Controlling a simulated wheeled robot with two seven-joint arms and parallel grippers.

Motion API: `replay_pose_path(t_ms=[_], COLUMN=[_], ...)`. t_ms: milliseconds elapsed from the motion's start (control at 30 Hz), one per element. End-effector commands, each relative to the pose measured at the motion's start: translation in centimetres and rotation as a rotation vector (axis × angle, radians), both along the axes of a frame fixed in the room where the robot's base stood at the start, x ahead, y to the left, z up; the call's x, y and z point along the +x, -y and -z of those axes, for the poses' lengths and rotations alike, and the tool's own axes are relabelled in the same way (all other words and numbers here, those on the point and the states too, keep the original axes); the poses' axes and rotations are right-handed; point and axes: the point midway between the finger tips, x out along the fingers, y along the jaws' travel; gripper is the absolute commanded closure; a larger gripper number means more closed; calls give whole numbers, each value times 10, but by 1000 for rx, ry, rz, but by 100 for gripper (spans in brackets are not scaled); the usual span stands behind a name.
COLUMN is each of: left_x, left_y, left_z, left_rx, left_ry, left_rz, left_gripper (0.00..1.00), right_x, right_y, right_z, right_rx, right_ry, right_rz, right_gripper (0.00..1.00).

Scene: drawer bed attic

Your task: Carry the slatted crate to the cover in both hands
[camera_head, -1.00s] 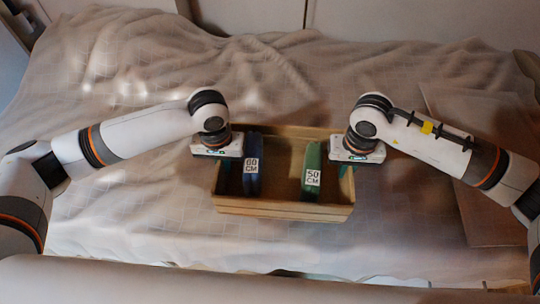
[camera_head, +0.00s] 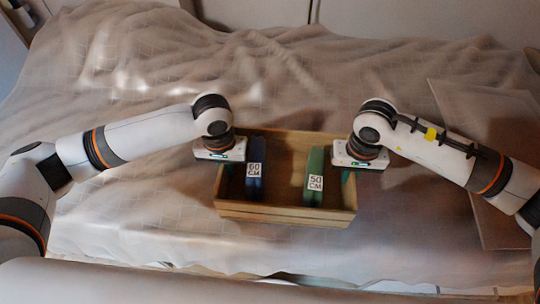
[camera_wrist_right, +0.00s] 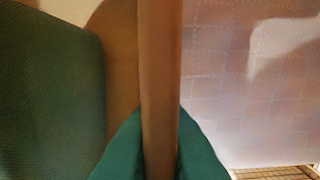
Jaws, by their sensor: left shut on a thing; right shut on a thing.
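The slatted crate (camera_head: 285,214) is a wooden box over the pale cover (camera_head: 140,215), with its long front wall toward me. Inside are a blue item labelled 60 CM (camera_head: 254,180) on the left and a green item labelled 50 CM (camera_head: 314,180) on the right. My left gripper (camera_head: 222,160) is at the crate's left end wall, its fingers hidden under the wrist. My right gripper (camera_wrist_right: 160,150) is shut on the right end wall, with one green fingertip on each side of it. I cannot tell whether the crate's bottom touches the cover.
A flat brown board (camera_head: 480,140) lies on the right side of the bed. The cover is rumpled toward the back and flatter at the front. A pale wall stands behind the bed. Bare cover lies left of the crate.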

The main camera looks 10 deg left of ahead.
Motion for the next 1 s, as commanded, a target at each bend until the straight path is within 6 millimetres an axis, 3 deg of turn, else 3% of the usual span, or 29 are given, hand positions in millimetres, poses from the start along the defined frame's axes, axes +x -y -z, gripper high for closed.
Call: replay_pose_path(t_ms=[67, 100, 200, 567, 667, 1000], left_x=[1, 0, 0, 0, 1, 1], left_y=[0, 0, 0, 0, 0, 0], left_z=[8, 5, 5, 0, -12, -83], left_rx=[-1, 0, 0, -1, -1, -2], left_ry=[2, 1, 1, 2, 4, 4], left_rz=[0, 0, 0, 0, 0, 1], left_gripper=[100, 86, 70, 69, 69, 69], right_x=[0, 0, 0, 0, 0, 0], right_y=[0, 0, 0, 0, 0, 0], right_z=[9, 6, 5, 5, 5, 5], right_rx=[0, -1, -1, 0, 0, 0], right_ry=[1, 0, 0, 0, 0, 0], right_rz=[0, 0, 0, 0, 0, 0], right_gripper=[100, 86, 70, 69, 69, 69])
